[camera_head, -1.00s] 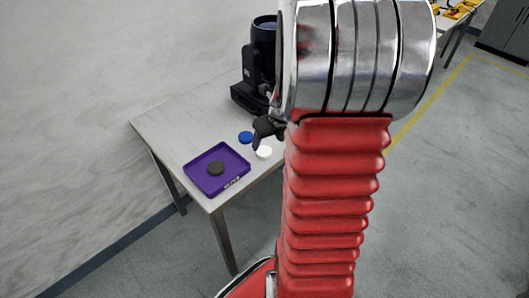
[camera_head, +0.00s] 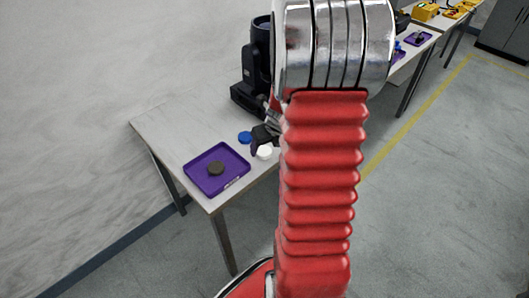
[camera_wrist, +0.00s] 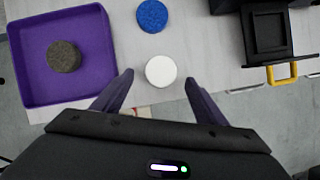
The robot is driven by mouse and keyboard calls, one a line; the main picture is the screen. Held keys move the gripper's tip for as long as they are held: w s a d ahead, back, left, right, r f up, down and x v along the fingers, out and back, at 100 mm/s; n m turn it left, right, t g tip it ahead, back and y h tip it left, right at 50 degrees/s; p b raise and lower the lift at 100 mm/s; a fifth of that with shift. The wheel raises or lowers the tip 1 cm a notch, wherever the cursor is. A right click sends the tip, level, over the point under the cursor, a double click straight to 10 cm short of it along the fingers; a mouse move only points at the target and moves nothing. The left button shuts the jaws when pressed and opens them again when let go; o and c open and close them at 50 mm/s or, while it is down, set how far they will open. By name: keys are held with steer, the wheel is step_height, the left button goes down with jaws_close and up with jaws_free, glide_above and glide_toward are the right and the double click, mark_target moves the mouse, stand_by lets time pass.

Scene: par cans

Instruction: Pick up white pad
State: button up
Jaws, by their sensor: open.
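The white pad (camera_head: 265,152) is a small round disc on the table near its front edge. In the wrist view the white pad (camera_wrist: 160,70) lies just beyond my fingertips, centred between them. My gripper (camera_wrist: 160,78) is open and empty, with one purple-grey finger on each side of the pad's near edge. In the head view my gripper (camera_head: 262,142) is beside and just above the pad, partly hidden by my red arm. I cannot tell the exact height of the fingers above the table.
A blue pad (camera_wrist: 151,16) lies beyond the white one. A purple tray (camera_wrist: 95,88) holding a dark grey pad (camera_wrist: 63,56) is at the left. A black stage light (camera_head: 252,70) stands at the back right. The table's front edge is close to the gripper.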

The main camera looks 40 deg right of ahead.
mark_target(264, 151)
steer(key=shift+x, duration=1.8)
steer(key=shift+c, duration=0.6)
steer(key=c, duration=1)
steer(key=shift+d+r, duration=0.1)
step_height(264, 151, up, 10)
steer(key=shift+f, duration=0.1)
